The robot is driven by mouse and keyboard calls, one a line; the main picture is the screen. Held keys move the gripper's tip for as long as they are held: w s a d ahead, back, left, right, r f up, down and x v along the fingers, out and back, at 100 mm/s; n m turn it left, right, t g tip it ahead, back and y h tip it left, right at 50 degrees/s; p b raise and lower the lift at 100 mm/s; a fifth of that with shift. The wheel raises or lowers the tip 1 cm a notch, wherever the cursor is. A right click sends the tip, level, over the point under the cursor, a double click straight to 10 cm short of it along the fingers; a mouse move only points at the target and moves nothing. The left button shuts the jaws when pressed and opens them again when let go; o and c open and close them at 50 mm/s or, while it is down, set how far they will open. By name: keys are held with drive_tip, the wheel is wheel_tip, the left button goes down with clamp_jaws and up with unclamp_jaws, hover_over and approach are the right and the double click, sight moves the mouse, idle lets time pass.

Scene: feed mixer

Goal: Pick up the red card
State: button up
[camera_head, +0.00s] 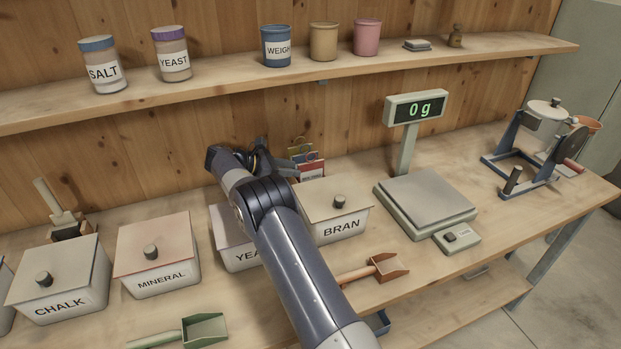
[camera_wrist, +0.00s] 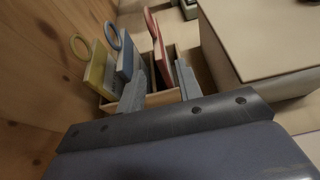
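The red card (camera_head: 311,170) stands in a small wooden rack behind the bran bin, beside a blue card (camera_head: 311,157) and a yellow card (camera_head: 299,148). In the wrist view the red card (camera_wrist: 160,52) is at the right of the row, with the blue card (camera_wrist: 126,58) and yellow card (camera_wrist: 97,68) to its left. My gripper (camera_wrist: 162,85) is open, its two grey fingers apart and pointing at the rack (camera_wrist: 165,97). The red card shows between and beyond the fingertips; I cannot tell whether they touch it. In the head view my arm hides part of the gripper.
The bran bin (camera_head: 336,208) stands close to the right of the rack, and the wooden back wall (camera_wrist: 40,70) is close on the left. The scale (camera_head: 428,203) reads 0 g. A shelf (camera_head: 210,88) with jars runs above the bench.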

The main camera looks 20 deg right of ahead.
sight(324, 174)
drive_tip(key=p+x, duration=0.1)
drive_tip(key=x, duration=0.2)
drive_tip(key=p+x, duration=0.1)
drive_tip(key=x, duration=0.3)
drive_tip(key=shift+s+d+f, duration=0.2)
drive_tip(key=shift+d+f, duration=0.05)
drive_tip(key=shift+f, duration=0.05)
clamp_jaws()
